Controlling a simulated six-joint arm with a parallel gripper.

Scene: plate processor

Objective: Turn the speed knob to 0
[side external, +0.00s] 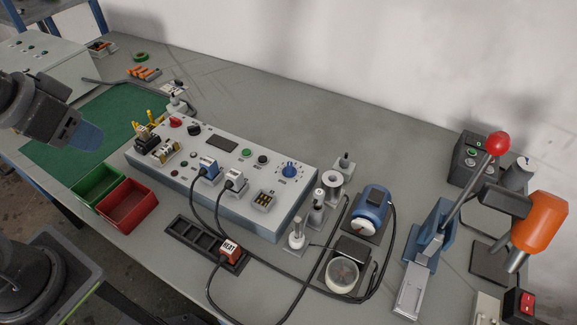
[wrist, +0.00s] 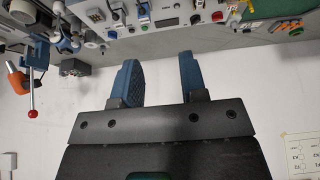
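The speed knob (side external: 289,170) is a blue dial with a ring of marks at the right end of the sloped white control panel (side external: 262,208). Its exact setting is too small to read. My gripper (side external: 88,136) is at the far left in the side view, above the green mat and well away from the knob. In the wrist view my gripper (wrist: 159,65) shows two blue fingers spread apart with nothing between them. The control panel (wrist: 183,5) lies along the top edge of the wrist view, beyond the fingertips.
Two plugs (side external: 207,168) with black cables sit in the panel's front. Green (side external: 98,181) and red (side external: 127,204) bins stand at its left. A blue motor (side external: 372,208) and a lever press with a red ball (side external: 497,144) stand to the right. The table behind the panel is mostly clear.

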